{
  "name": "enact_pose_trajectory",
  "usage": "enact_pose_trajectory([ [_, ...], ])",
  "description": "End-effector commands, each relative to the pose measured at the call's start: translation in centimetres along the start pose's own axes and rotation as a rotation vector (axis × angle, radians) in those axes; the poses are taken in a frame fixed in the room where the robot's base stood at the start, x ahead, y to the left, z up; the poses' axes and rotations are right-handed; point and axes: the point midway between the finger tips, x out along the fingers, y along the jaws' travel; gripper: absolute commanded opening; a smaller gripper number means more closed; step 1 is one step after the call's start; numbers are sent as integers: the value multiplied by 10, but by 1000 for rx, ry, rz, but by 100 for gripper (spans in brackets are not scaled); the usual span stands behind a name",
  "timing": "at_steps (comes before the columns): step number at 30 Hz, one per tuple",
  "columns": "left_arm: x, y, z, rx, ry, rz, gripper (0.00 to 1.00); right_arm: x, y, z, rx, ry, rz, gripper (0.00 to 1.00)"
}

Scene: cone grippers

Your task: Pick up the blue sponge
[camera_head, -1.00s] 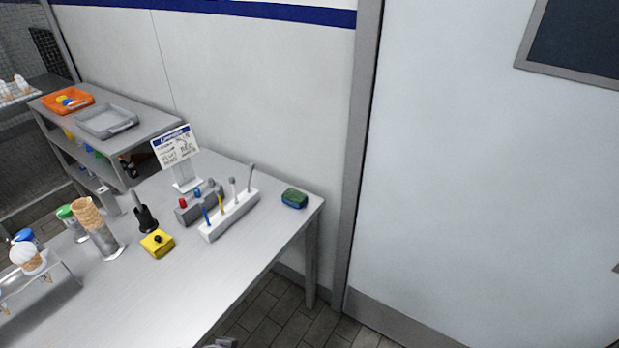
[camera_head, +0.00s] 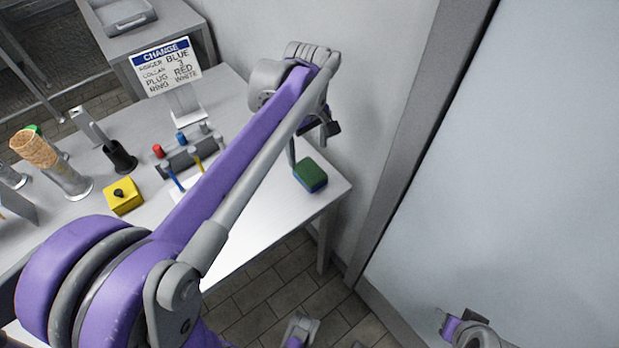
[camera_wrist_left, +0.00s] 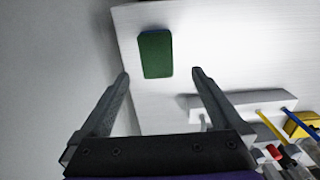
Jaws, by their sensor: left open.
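The blue sponge (camera_head: 311,176) lies on the right end of the table, with a green upper layer and blue showing along its lower side. In the left wrist view, its green top (camera_wrist_left: 155,54) shows with a thin blue edge. My left gripper (camera_head: 312,142) is above and just behind the sponge in the head view, partly hidden by its own wrist. In the left wrist view my left gripper (camera_wrist_left: 161,74) is open and empty, its fingers spread wider than the sponge, which lies beyond the fingertips.
A white holder (camera_wrist_left: 243,105) with upright tools stands near the sponge, partly behind my left arm in the head view. A sign (camera_head: 166,68), a yellow block (camera_head: 124,198) and a cone stack (camera_head: 36,150) are farther left. The table's right edge is close to the sponge.

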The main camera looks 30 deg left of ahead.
Motion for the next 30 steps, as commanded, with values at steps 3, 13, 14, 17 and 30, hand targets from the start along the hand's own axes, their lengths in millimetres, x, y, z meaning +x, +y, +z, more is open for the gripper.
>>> enact_pose_trajectory([
  [3,20,0,0,-7,-2,-2,100,3,0,2,0,-1,0,50],
  [13,54,1,-2,-4,-1,-1,100,7,0,4,0,-3,0,50],
  [14,57,1,-2,-3,-1,-1,100,8,0,5,0,-3,0,50],
  [17,72,3,-6,-3,-1,-1,100,10,0,6,0,-4,0,50],
  [30,101,3,-7,-2,0,0,100,14,0,8,0,-5,0,50],
])
